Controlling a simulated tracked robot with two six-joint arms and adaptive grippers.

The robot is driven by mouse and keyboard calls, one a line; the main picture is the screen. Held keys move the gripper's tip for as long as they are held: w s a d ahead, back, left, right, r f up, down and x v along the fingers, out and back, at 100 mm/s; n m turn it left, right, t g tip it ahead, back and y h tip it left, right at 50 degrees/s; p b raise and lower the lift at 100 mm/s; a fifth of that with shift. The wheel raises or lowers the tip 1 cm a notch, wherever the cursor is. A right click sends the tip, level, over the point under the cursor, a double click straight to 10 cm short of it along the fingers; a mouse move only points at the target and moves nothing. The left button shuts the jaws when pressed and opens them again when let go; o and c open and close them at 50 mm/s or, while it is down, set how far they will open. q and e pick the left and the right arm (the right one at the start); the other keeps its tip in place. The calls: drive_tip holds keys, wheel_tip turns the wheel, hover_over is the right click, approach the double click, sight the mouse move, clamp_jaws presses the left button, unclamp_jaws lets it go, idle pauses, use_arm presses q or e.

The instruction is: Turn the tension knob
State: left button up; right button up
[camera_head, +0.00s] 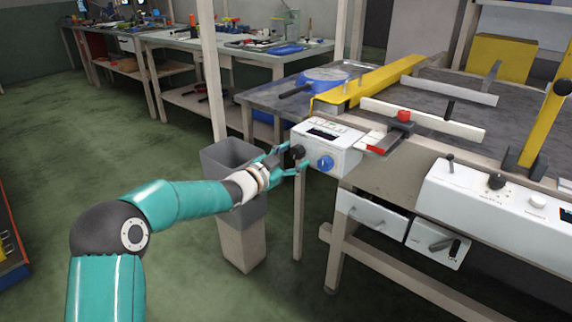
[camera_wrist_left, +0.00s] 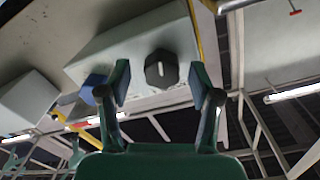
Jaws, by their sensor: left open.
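A white control box (camera_head: 335,143) at the front left corner of the conveyor bench carries a black knob (camera_head: 298,151) and a blue knob (camera_head: 325,163). Its lettering is too small to read, so I cannot tell which knob is named tension. My left gripper (camera_head: 289,159) is open, with its fingers around or just short of the black knob. In the left wrist view the black knob (camera_wrist_left: 161,68), with a white mark, shows between the open fingertips (camera_wrist_left: 160,78); contact is not visible. The blue knob (camera_wrist_left: 91,86) is partly hidden by one finger. My right gripper is not visible.
A grey bin (camera_head: 228,157) stands below my left forearm. A red-tipped clamp (camera_head: 388,138) sits right of the box. A second white panel (camera_head: 490,200) with a black knob is further right. A blue pan (camera_head: 322,77) lies behind the box.

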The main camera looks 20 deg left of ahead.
use_arm(q)
drive_tip(key=v, duration=1.1)
drive_tip(key=shift+s, duration=0.35)
drive_tip(key=shift+f, duration=0.1)
drive_tip(key=s+d+f+n+g, duration=0.25)
drive_tip(key=d+f, duration=0.25)
drive_tip(key=f, duration=0.5)
drive_tip(key=s+d+f+n+g, duration=0.1)
drive_tip(key=s+d+f+g, duration=0.25)
drive_tip(key=f, duration=0.65)
drive_tip(key=s+d+f+n+g, duration=0.2)
drive_tip(key=s+d+f, duration=0.25)
drive_tip(key=f, duration=0.55)
drive_tip(key=s+d+f+n+g+y, duration=0.1)
drive_tip(key=s+f+n+g, duration=0.4)
drive_tip(key=s, duration=0.6)
drive_tip(key=s+d+f+n+g+y, duration=0.1)
drive_tip(key=s+f+g, duration=0.2)
drive_tip(key=s+f, duration=0.6)
wheel_tip(320, 180, up, 35)
drive_tip(key=s+p, duration=0.2)
drive_tip(key=p, duration=3)
drive_tip(key=shift+p, duration=0.3)
